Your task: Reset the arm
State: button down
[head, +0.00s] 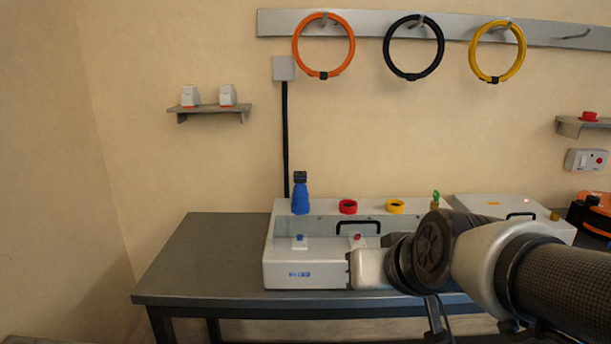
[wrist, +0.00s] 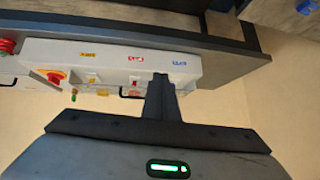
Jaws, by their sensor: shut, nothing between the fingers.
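My arm reaches in from the right in the head view and covers the right part of the white bender machine (head: 280,262). In the wrist view my gripper (wrist: 160,80) is shut, its two fingers together with nothing between them. The fingertips appear in front of the front panel of a white machine (wrist: 110,58), which carries red, blue and yellow labels. I cannot tell whether they touch it. My fingertips are not clear in the head view.
The machine stands on a dark grey table (head: 200,262), clear at its left. A blue bottle-shaped part (head: 300,197), a red ring (head: 348,207) and a yellow ring (head: 395,206) sit on it. A second white box (head: 490,207) stands right. Coiled cables hang above on a rail (head: 365,22).

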jog(key=s+d+g+h+p, duration=0.2)
jog(key=s+d+g, duration=0.15)
jog(key=s, duration=0.85)
notch_tip(320, 180, up, 18)
jog(key=p, duration=1.8)
jog(key=shift+r+m, duration=0.25)
jog(key=shift+m, duration=0.05)
